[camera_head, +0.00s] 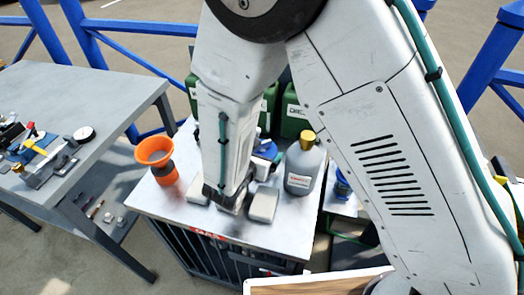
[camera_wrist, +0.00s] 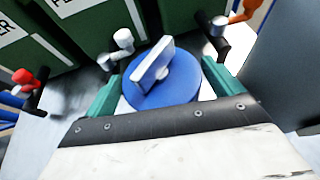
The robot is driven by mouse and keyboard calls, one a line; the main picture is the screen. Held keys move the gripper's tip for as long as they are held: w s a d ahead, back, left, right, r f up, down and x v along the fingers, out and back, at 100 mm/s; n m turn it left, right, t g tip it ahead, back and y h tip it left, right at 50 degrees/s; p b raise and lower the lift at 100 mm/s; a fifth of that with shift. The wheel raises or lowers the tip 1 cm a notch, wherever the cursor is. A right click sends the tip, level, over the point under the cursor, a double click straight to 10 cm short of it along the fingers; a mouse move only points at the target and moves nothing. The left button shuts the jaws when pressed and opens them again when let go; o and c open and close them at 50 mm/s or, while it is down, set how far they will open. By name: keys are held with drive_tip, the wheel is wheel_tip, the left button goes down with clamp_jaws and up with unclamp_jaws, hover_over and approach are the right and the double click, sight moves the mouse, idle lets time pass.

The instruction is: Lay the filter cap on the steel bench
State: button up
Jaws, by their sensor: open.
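The blue round cap with a pale raised grip bar, which I take for the filter cap (camera_wrist: 165,88), is in the middle of the wrist view. My gripper (camera_wrist: 162,88) is open, with one teal finger on each side of the cap. I cannot tell whether the fingers touch it or what it sits on. In the head view, a blue part of it (camera_head: 266,150) shows beside my arm, which hides most of the area. The grey steel bench (camera_head: 105,85) stands at the left, apart from the cabinet under my gripper.
The light-topped cabinet (camera_head: 283,238) carries an orange funnel (camera_head: 155,152) and a grey bottle with a yellow cap (camera_head: 304,165). Green canisters (camera_wrist: 100,30) stand close behind the cap. Small tools (camera_head: 40,152) lie on the bench's left part; its middle is clear. Blue railings run behind.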

drive_tip(key=v, duration=1)
drive_tip(key=shift+s+r, duration=0.1)
drive_tip(key=shift+s, duration=0.05)
